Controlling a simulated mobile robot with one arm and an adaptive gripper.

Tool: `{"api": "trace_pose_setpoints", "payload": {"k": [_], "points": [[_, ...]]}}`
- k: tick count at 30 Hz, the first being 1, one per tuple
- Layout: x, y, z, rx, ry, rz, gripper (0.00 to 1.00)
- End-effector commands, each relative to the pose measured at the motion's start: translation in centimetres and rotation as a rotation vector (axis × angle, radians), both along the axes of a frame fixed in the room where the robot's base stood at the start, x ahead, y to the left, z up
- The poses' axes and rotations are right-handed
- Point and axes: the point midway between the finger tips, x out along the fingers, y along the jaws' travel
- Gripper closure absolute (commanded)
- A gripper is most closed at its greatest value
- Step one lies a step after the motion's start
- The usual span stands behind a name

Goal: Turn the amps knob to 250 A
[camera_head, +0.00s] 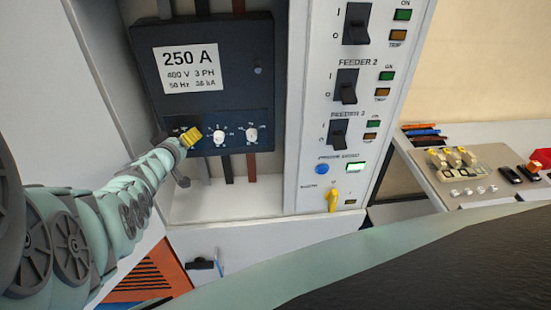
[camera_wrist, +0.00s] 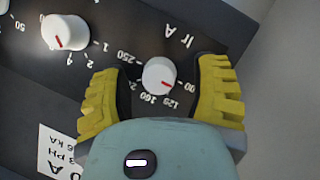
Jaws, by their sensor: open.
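The amps knob (camera_wrist: 158,75) is white with a red pointer, under the marking "Ir A" in the wrist view. Its scale appears upside down, with 250 at upper left and 160, 125 and a partly hidden "00" mark below and right. The pointer aims toward lower right, near that "00" mark. My gripper (camera_wrist: 163,86) is open, its yellow fingers on either side of the knob with gaps showing. In the head view, my gripper (camera_head: 190,137) is at the lower left of the dark breaker (camera_head: 245,118) labelled 250 A and hides this knob.
A neighbouring white knob (camera_wrist: 65,33) is close to my left finger in the wrist view. In the head view, the cabinet's switch column (camera_head: 340,150) stands right of the breaker. A bench (camera_head: 480,155) with small parts is farther right.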

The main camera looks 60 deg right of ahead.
Motion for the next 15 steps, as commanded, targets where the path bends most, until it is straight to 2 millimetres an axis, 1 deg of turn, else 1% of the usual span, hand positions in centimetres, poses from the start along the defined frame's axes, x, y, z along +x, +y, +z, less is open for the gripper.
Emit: {"api": "trace_pose_setpoints", "payload": {"k": [7, 8, 15], "points": [[-0.20, -0.21, 0.00, 0.000, 0.001, -0.004, 0.39], [-0.19, -0.21, 0.00, -0.001, 0.001, -0.005, 0.36], [-0.19, -0.19, -0.01, -0.001, 0.001, -0.005, 0.61]]}}
